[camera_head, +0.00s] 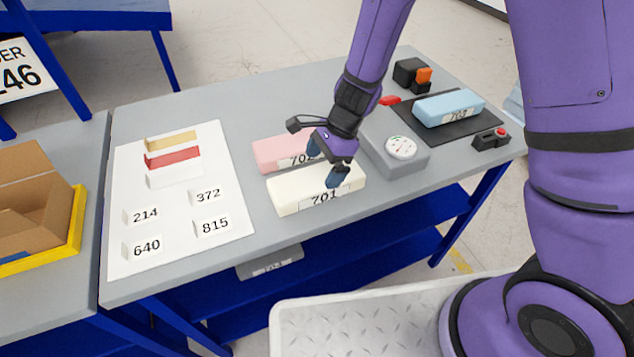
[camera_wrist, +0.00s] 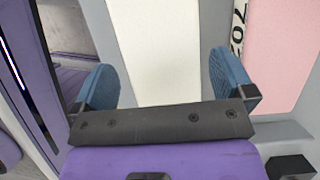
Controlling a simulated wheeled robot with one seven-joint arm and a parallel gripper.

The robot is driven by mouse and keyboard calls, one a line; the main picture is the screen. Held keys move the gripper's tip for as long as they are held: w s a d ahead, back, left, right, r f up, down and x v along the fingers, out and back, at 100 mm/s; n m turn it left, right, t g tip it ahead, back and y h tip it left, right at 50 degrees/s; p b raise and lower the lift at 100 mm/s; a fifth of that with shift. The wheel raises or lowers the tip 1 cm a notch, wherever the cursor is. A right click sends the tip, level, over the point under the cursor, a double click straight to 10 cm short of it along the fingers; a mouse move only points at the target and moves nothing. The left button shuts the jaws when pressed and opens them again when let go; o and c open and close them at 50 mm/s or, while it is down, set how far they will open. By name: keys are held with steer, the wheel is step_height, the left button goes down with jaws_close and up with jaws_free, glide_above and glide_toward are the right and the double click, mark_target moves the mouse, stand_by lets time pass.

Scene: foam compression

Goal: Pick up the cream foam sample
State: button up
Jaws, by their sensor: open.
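The cream foam sample (camera_head: 300,192) is a block labelled 701 lying on the grey table near its front edge. In the wrist view the cream foam sample (camera_wrist: 158,50) lies between the two blue finger pads. My gripper (camera_head: 324,163) is open and stands over the right part of the cream block, with one finger at its far side and one in front of its near face. The wrist view shows my gripper (camera_wrist: 162,85) with a finger on each side of the block. I cannot tell whether the pads touch it.
A pink foam block (camera_head: 280,152) labelled 702 lies just behind the cream one, close to the far finger. A grey gauge box (camera_head: 405,165) stands to the right. A blue foam block (camera_head: 448,107) rests on a black mat. A white sheet (camera_head: 175,245) lies left.

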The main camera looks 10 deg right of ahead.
mark_target(315, 184)
steer(key=shift+x, duration=2.6)
steer(key=shift+d, duration=0.1)
steer(key=shift+c, duration=0.2)
steer(key=c, duration=0.5)
